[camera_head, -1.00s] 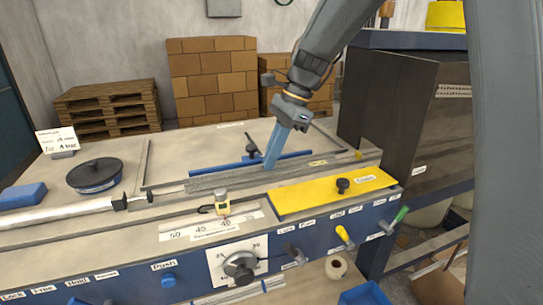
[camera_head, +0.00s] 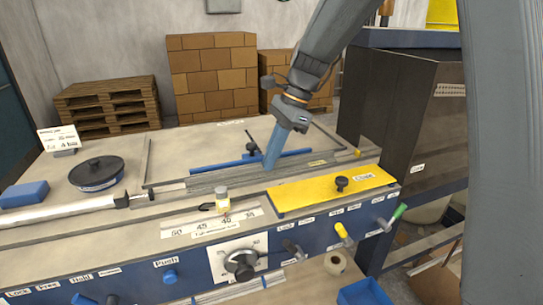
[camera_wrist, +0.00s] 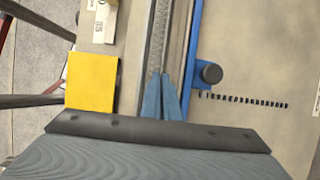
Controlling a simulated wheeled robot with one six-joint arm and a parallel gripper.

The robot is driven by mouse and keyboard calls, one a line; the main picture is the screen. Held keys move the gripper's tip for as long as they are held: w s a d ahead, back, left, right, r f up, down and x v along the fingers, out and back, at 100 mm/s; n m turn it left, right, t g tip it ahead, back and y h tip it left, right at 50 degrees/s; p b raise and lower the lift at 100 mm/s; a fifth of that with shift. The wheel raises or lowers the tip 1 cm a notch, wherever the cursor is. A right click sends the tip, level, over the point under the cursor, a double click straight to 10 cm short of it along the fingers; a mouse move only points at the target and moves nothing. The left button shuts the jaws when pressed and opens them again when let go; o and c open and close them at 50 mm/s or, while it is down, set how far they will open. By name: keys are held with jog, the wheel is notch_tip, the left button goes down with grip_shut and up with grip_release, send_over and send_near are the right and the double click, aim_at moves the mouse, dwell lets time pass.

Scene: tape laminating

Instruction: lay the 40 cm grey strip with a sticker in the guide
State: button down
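A long grey strip or rail (camera_head: 225,180) lies along the guide bed on the bench, and a speckled grey band (camera_wrist: 158,40) runs up the middle of the wrist view. I cannot separate the strip clearly from the guide, and no sticker can be made out. My gripper (camera_head: 270,165) points down with its blue fingers at this band, about midway along the bed. In the wrist view its two fingertips (camera_wrist: 160,77) are close together over the band. Whether anything is pinched between them is hidden.
A blue bar (camera_head: 215,166) with a black knob lies behind the guide. A yellow plate (camera_head: 325,190) with a black knob is in front of it on the right. A round black-lidded container (camera_head: 97,172) and a blue block (camera_head: 25,193) stand at the left. A dark cabinet (camera_head: 395,110) rises at the right.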

jog(key=shift+s+d+f, duration=0.1)
jog(key=shift+s+f, duration=0.15)
jog(key=shift+f, duration=0.3)
dwell(0.4)
jog(key=c, duration=2)
grip_release()
jog(key=shift+r+p, duration=0.15)
jog(key=shift+p, duration=0.25)
jog(key=shift+w+r+p, duration=0.25)
jog(key=shift+r+p, duration=0.6)
jog(key=shift+p, duration=0.05)
jog(key=shift+r+p, duration=0.85)
jog(key=shift+r, duration=1.4)
